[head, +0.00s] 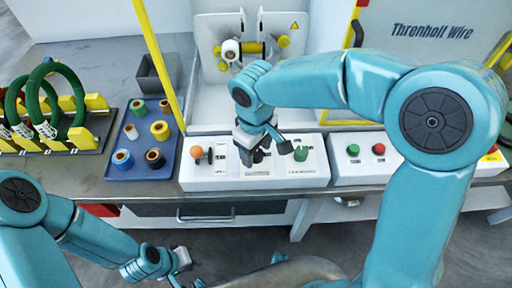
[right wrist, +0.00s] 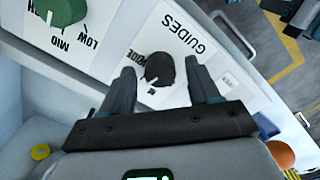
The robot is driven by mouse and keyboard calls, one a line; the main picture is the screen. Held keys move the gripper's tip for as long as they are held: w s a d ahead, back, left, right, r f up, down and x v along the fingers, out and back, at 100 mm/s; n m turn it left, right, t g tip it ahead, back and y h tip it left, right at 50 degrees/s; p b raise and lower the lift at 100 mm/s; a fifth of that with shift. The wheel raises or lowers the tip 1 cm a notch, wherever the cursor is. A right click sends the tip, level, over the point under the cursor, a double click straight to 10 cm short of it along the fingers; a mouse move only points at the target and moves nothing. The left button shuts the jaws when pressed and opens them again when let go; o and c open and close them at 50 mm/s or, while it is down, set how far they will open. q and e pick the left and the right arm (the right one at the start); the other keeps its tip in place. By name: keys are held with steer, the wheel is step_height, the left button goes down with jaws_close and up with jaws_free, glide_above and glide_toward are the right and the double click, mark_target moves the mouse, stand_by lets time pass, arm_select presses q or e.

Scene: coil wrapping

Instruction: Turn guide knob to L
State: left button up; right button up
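The guide knob (right wrist: 158,70) is a round black dial on a white panel marked GUIDES, seen in the right wrist view. A letter, seemingly M, stands at its lower edge; I cannot tell its exact setting. My right gripper (right wrist: 160,66) is open, with one finger on each side of the knob and gaps visible. In the head view my right gripper (head: 263,140) points down over the middle of the white control panel (head: 228,181) and mostly hides the knob. My left gripper (head: 180,262) is low at the left, in front of the bench; its opening is unclear.
A green knob (right wrist: 58,10) marked LOW and MID is beside the guide knob; an orange knob (head: 196,152) is at the panel's left. A blue tray (head: 134,175) with spools and a rack (head: 50,148) with green coils stand left. A box with green and red buttons (head: 378,149) stands right.

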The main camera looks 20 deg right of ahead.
step_height(320, 180, up, 16)
steer(key=p, duration=0.2)
steer(key=shift+a+r, duration=0.2)
steer(key=shift+s, duration=0.1)
stand_by(0.6)
